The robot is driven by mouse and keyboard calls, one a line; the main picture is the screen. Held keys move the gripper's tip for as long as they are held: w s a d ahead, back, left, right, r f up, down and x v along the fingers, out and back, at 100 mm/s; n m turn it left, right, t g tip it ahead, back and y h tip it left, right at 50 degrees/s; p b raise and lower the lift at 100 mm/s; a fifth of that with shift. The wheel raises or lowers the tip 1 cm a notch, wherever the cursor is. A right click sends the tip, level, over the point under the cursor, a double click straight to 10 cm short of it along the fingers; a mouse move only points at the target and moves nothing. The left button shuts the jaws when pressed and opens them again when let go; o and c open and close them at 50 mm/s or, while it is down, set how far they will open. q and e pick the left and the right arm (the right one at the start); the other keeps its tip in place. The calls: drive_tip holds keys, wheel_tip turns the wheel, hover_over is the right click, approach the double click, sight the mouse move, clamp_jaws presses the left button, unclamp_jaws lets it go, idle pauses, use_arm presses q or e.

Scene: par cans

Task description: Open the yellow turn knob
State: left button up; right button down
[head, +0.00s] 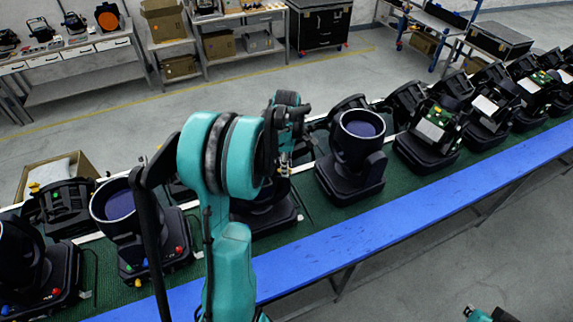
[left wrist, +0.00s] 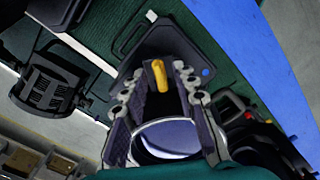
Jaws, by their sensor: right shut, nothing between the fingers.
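The yellow turn knob (left wrist: 159,76) shows in the left wrist view on the dark base of a par can. My left gripper (left wrist: 160,72) is open, with one fingertip on each side of the knob and a visible gap on both sides. In the head view my left gripper (head: 288,150) is at the par can (head: 262,214) in the middle of the line. My teal left arm covers much of this can, and its knob is hidden there. A teal and dark part of my right arm shows at the bottom right edge; no right fingers are visible.
More par cans stand close on both sides, one on the left (head: 118,204) and one on the right (head: 360,128). They stand on a green belt (head: 310,216) with a blue rail (head: 400,222) along the near side. An open carton (head: 62,168) stands behind the belt.

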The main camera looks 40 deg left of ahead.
use_arm(q)
drive_tip(key=shift+c, duration=0.2)
clamp_jaws()
drive_tip(key=shift+m, duration=0.3)
drive_tip(key=m+b, duration=0.2)
drive_tip(key=shift+f+m, duration=0.1)
drive_tip(key=shift+m, duration=0.2)
drive_tip(key=m+b, duration=0.2)
drive_tip(key=m, duration=0.2)
drive_tip(key=shift+m+b, duration=0.3)
drive_tip(key=shift+b, duration=0.1)
drive_tip(key=m+b, duration=0.2)
drive_tip(key=m, duration=0.3)
drive_tip(key=m+b, duration=0.1)
drive_tip(key=m, duration=0.4)
drive_tip(key=shift+a, duration=0.1)
